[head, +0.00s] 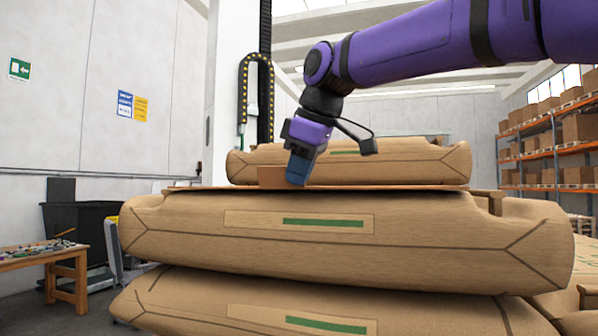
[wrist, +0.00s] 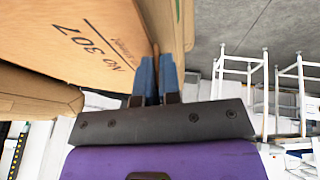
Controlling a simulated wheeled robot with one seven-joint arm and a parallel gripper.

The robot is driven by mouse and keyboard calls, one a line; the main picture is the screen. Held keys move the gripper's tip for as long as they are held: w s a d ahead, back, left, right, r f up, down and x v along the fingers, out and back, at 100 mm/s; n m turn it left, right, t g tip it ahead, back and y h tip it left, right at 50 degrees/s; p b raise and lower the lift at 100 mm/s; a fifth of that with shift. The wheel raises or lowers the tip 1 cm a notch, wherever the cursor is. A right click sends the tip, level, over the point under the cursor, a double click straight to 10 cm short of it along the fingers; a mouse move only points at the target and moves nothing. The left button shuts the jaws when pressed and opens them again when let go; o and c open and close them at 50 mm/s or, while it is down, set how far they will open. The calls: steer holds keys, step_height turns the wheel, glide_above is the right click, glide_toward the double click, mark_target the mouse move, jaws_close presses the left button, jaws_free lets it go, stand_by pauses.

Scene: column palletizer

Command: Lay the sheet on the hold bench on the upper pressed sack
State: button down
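A thin brown sheet (head: 400,187) lies level along the top of the upper sack (head: 190,228) of the near stack in the head view. I cannot tell whether it touches the sack everywhere. A raised brown flap (head: 271,176) stands at its edge beside my gripper (head: 298,178). In the wrist view the sheet's printed face (wrist: 75,40) reads "NO 307". My gripper's blue fingers (wrist: 155,80) are close together at the sheet's edge and look shut on it. The thin part between them is mostly hidden. The hold bench cannot be made out.
Another sack (head: 420,160) lies behind the sheet. A lower sack (head: 190,298) lies under the upper one. More sacks (head: 585,265) stand at right. A wooden table (head: 45,256) with small items is at left. Orange shelving (head: 548,150) is far right. White frames (wrist: 240,75) show in the wrist view.

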steer(key=c, duration=1.3)
jaws_free()
steer(key=v, duration=1.2)
steer(key=shift+d, duration=0.1)
